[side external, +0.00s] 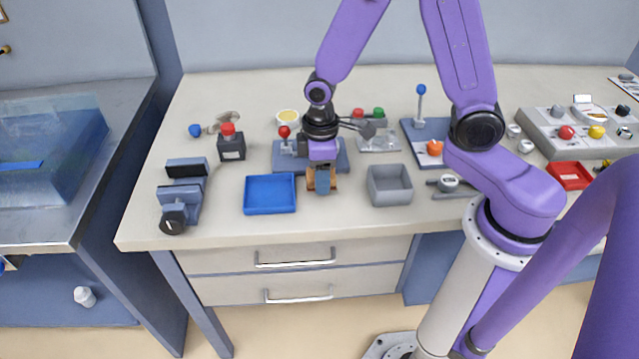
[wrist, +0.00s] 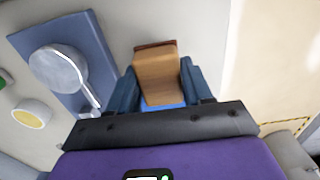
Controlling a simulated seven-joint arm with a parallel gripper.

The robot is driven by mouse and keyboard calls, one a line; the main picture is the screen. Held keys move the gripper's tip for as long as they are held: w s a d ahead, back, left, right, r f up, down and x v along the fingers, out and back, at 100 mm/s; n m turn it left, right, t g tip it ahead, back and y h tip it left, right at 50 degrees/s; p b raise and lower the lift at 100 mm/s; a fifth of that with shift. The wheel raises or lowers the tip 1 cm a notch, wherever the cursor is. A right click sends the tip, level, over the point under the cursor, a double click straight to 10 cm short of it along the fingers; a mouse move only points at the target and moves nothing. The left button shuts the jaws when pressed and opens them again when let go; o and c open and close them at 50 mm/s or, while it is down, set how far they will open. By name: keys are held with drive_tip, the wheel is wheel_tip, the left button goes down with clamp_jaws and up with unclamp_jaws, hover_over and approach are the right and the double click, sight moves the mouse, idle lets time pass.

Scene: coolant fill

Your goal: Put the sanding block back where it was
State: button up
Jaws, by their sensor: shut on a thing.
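The sanding block is a tan, wood-coloured block with a darker red-brown edge. In the wrist view the block (wrist: 157,72) sits between the two blue fingers of my gripper (wrist: 160,88). In the side view my gripper (side external: 322,182) points down between the blue tray and the grey bin, shut on the block (side external: 311,180). The fingers hide part of the block there. The block is low over the bench; I cannot tell whether it touches the top.
A blue tray (side external: 270,207) stands just left of my gripper and a grey bin (side external: 408,186) just right. Behind is a blue plate (side external: 280,162) with a red-knobbed lever (side external: 285,133). A blue clamp-like fixture (side external: 181,196) stands far left. The bench front edge is close.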

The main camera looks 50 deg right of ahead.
drive_tip(key=shift+w+f, duration=0.2)
drive_tip(key=shift+f, duration=1.55)
drive_tip(key=shift+f, duration=0.1)
drive_tip(key=o, duration=1)
wheel_tip(320, 180, up, 12)
drive_tip(key=shift+r, duration=0.15)
